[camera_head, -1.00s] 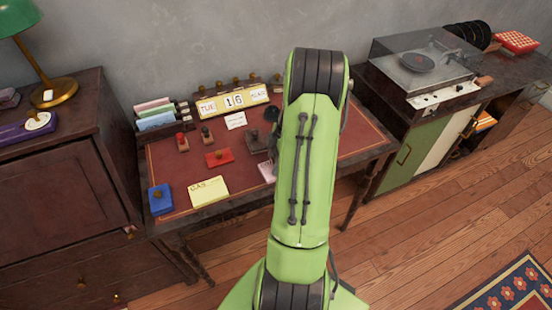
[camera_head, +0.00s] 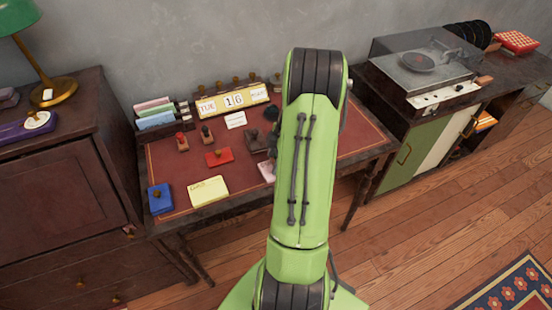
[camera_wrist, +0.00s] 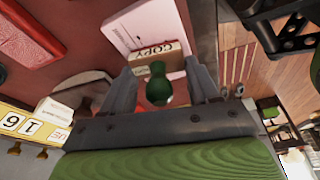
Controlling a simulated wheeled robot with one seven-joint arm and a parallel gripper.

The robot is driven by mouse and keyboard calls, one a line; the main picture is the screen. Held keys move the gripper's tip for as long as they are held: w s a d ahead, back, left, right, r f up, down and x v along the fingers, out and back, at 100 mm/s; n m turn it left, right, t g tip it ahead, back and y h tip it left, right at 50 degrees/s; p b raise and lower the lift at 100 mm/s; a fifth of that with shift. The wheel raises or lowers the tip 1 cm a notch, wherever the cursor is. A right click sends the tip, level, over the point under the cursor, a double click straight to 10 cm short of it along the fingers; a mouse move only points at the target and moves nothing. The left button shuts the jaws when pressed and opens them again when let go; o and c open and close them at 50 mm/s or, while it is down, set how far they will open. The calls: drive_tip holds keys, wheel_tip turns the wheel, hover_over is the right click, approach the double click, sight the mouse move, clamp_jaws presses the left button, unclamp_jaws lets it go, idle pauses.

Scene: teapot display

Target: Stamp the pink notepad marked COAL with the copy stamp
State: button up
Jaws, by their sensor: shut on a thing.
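The copy stamp (camera_wrist: 158,68), a wooden block labelled COPY with a green knob, is between my gripper's fingers (camera_wrist: 162,82) in the wrist view. My gripper is shut on it. The pink notepad (camera_wrist: 136,28) lies just beyond the stamp, which overlaps its near edge in this view. I cannot tell whether the stamp touches the paper. The writing on the notepad is too small to read. In the head view only the left part of the pink notepad (camera_head: 266,171) shows at the desk's front. My arm hides the rest, along with the gripper and the stamp.
On the red-topped desk (camera_head: 222,232) are a yellow notepad (camera_head: 208,192), a blue stamp pad (camera_head: 160,200), a red pad (camera_head: 218,158), other stamps (camera_head: 182,143) and a calendar (camera_head: 233,100). A record player (camera_head: 420,65) stands on the right cabinet.

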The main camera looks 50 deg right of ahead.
idle(0.3)
drive_tip(key=shift+r+p, duration=2.4)
drive_tip(key=shift+r, duration=1.1)
